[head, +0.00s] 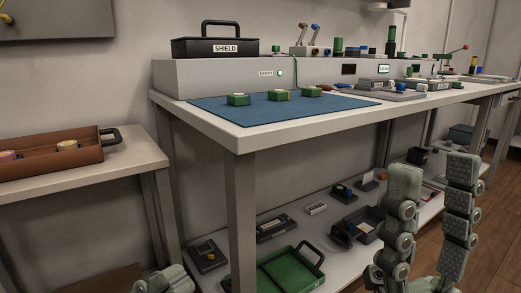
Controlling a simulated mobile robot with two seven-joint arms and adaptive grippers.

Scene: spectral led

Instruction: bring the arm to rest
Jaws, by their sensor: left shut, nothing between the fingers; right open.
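My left gripper (165,279) shows only in part at the bottom edge of the head view, left of the middle. It is shut, with nothing seen in it, and stands in front of the lower shelf. My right gripper (433,172) is at the lower right. Its two fingers point up and stand well apart, with nothing between them. It is in front of the bench and its lower shelf. The arms themselves are mostly out of view.
A workbench (228,129) holds a blue mat (245,115) with three green blocks and a black SHIELD case (215,47). A brown tray (50,166) sits on the left side table (130,165). The lower shelf holds a green tray (277,270) and several small devices.

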